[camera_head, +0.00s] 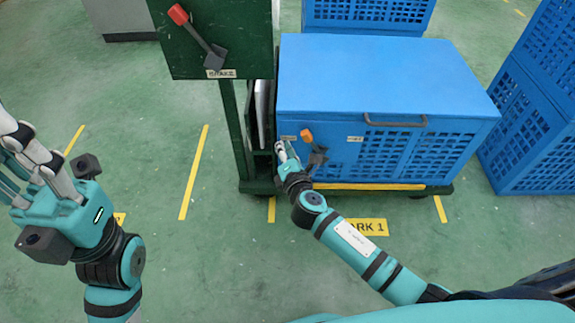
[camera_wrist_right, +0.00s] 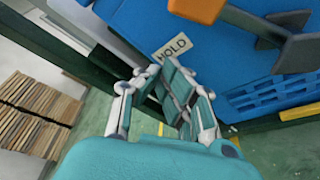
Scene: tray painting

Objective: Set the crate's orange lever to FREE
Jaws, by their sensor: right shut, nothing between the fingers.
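The blue crate (camera_head: 380,75) has an orange-knobbed lever (camera_head: 306,135) low on the left of its front face. Its dark arm leans up and slightly left from the pivot, towards the left-hand label (camera_head: 289,138). That label reads HOLD in the right wrist view (camera_wrist_right: 173,49); the right-hand label (camera_head: 355,139) is too small to read. My right gripper (camera_head: 280,147) is shut and empty, just left of the lever; in the wrist view its fingers (camera_wrist_right: 165,78) are below the HOLD label, apart from the orange knob (camera_wrist_right: 197,9). My left gripper (camera_head: 22,150) is far left, fingertips partly cut off.
A green panel (camera_head: 205,25) with a red-knobbed lever marked BRAKE stands left of the crate, on a green post (camera_head: 237,130) close to my right gripper. Blue crates (camera_head: 530,120) are stacked at right. A wooden pallet-like stack (camera_wrist_right: 35,112) shows in the wrist view. Floor at left is clear.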

